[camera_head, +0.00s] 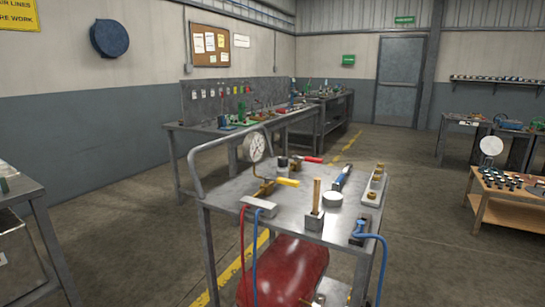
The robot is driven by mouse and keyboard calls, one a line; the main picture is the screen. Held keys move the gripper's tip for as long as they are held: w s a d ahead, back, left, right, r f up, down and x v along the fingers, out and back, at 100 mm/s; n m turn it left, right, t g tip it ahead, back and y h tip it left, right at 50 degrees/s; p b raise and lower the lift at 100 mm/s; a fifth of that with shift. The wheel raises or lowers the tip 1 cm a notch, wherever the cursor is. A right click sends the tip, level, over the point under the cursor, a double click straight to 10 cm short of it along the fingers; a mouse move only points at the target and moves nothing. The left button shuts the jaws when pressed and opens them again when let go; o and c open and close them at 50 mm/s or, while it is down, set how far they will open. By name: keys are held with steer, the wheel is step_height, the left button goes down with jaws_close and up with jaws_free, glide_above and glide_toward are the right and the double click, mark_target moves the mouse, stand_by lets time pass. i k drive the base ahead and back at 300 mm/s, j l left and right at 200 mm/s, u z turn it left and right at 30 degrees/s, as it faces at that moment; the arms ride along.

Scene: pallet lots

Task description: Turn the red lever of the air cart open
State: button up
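The air cart (240,192) stands in the middle of the view, a grey metal table on legs with a push handle at its left end. The red lever (313,160) is at the far side of the cart top and points to the right, lying about level. It joins a small dark fitting (283,163) at its left. A yellow lever (288,182) sits nearer, by the brass pipe under a round gauge (254,147). My gripper is not in view.
The cart top also holds a block with a wooden handle (316,202), a white disc (333,199), a blue tool (343,178) and a plate with brass parts (374,189). Hoses hang off the front. A red tank (283,272) sits below. Floor is open to the right.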

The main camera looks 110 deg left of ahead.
mark_target(310, 159)
steer(key=u, duration=0.9)
steer(key=j+u, duration=0.1)
steer(key=u, duration=1.2)
steer(key=j+u, duration=0.1)
steer(key=u, duration=0.8)
steer(key=i+l, duration=0.1)
steer(key=l, duration=0.2)
steer(key=i+l, duration=0.15)
steer(key=l, duration=0.2)
steer(key=u, duration=0.05)
